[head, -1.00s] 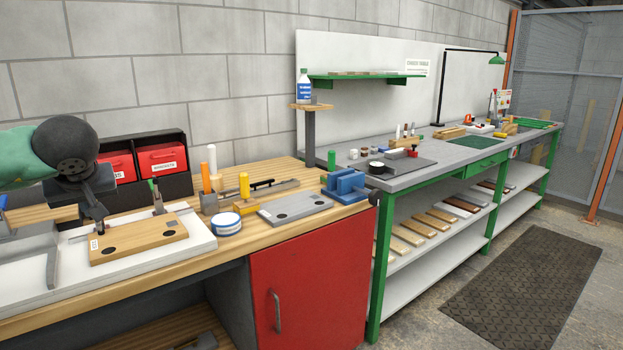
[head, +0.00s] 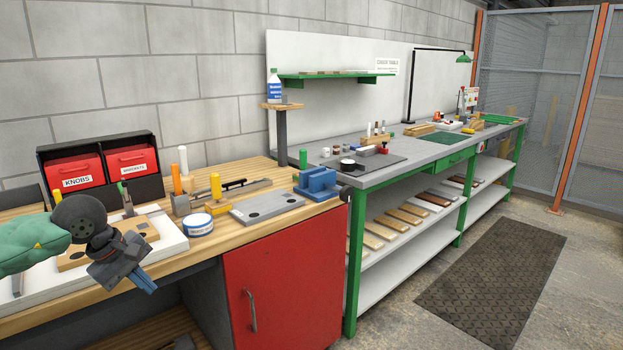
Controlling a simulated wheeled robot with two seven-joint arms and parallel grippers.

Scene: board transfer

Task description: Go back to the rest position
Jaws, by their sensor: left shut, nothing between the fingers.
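My left gripper (head: 142,281) is in the head view at the lower left, at the end of my green and dark grey arm. Its blue-tipped fingers are shut with nothing between them. It hangs in front of the wooden workbench's front edge, pointing down and to the right. Behind it, a wooden board (head: 147,229) with dark round spots lies on a white tray (head: 170,246), and my gripper and arm hide much of both. My right gripper is not in view.
The wooden bench (head: 240,223) holds a blue and white tape roll (head: 194,224), a grey plate (head: 265,206), a blue vise (head: 318,182) and red bins (head: 76,171). A green-framed table (head: 385,168) stands to the right. Free floor and a dark mat (head: 492,280) lie at the right.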

